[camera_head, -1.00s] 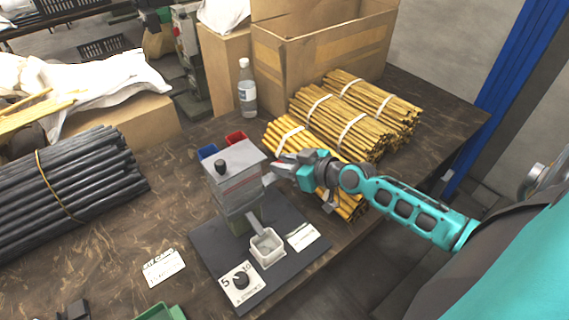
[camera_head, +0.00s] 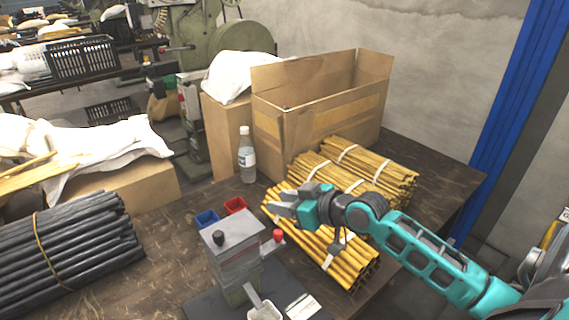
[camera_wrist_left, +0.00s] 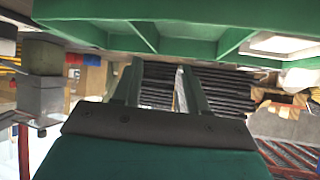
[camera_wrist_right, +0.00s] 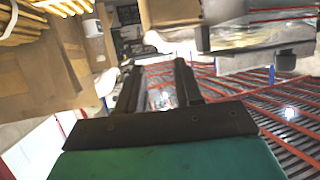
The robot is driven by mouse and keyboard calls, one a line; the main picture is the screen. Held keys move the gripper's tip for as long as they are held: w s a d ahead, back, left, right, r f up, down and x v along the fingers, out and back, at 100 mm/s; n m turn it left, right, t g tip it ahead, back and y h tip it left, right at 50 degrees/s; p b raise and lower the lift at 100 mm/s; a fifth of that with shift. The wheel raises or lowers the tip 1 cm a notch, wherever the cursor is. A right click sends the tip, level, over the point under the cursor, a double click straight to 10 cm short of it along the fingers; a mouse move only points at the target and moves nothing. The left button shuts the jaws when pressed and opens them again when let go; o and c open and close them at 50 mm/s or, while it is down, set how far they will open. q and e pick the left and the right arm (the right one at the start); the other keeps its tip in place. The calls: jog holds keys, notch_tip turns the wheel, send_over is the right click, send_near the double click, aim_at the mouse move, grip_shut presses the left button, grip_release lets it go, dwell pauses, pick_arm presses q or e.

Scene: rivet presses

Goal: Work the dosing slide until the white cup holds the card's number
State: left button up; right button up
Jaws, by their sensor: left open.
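My right gripper (camera_head: 278,203) is open and empty, above and apart from the red knob. My left gripper shows only in the left wrist view (camera_wrist_left: 157,85), open and empty, by a green tray (camera_wrist_left: 160,35).
Blue (camera_head: 206,219) and red (camera_head: 235,205) bins stand behind the dispenser. Tied yellow rods (camera_head: 345,255) lie to the right, black rods (camera_head: 65,245) to the left. A bottle (camera_head: 246,160) and open carton (camera_head: 320,110) stand behind. The table between black rods and dispenser is clear.

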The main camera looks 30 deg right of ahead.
notch_tip(320, 180, up, 11)
jog(key=shift+f, duration=0.2)
jog(key=shift+c, duration=0.3)
